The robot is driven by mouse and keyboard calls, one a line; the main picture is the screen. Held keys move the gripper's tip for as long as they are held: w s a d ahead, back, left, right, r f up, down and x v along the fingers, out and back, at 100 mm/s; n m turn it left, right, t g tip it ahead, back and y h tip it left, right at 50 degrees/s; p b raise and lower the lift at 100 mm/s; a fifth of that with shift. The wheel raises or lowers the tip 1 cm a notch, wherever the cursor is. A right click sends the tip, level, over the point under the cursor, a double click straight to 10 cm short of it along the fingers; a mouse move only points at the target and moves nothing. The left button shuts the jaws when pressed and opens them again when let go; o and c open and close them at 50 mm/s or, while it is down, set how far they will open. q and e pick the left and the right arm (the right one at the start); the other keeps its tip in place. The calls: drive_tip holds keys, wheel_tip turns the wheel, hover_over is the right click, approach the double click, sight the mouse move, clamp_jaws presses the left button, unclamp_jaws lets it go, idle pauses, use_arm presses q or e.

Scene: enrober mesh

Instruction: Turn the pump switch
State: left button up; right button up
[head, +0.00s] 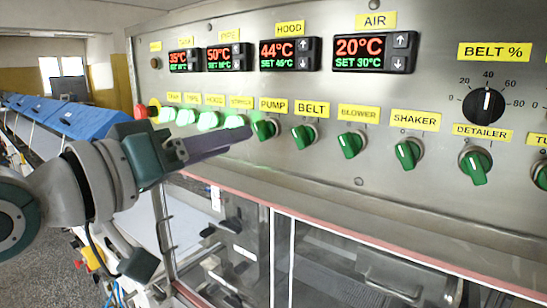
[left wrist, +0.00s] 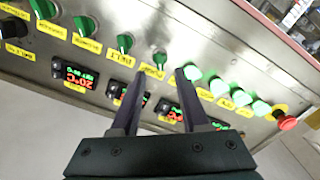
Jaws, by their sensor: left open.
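The pump switch (head: 265,129) is a green knob under the yellow PUMP label (head: 273,105) on the steel panel. It is unlit, unlike the glowing green switches to its left. My left gripper (head: 247,132) reaches in from the left, and its dark fingertips are close to the pump switch in the head view. In the left wrist view, the picture is turned over and the pump switch (left wrist: 160,60) shows beyond the gap between the two spread fingers (left wrist: 159,76). The jaws are open and empty. I cannot tell whether a finger touches the knob. My right gripper is not in view.
The belt switch (head: 303,135) is close on the right, with the blower (head: 350,144) and shaker (head: 408,153) switches beyond. Lit green switches (head: 208,121) and a red button (head: 154,107) lie left. Temperature displays (head: 290,54) sit above. A glazed enclosure (head: 340,260) is below.

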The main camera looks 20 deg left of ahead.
use_arm(q)
drive_tip(key=shift+b+v, duration=0.5)
drive_tip(key=shift+v, duration=1.35)
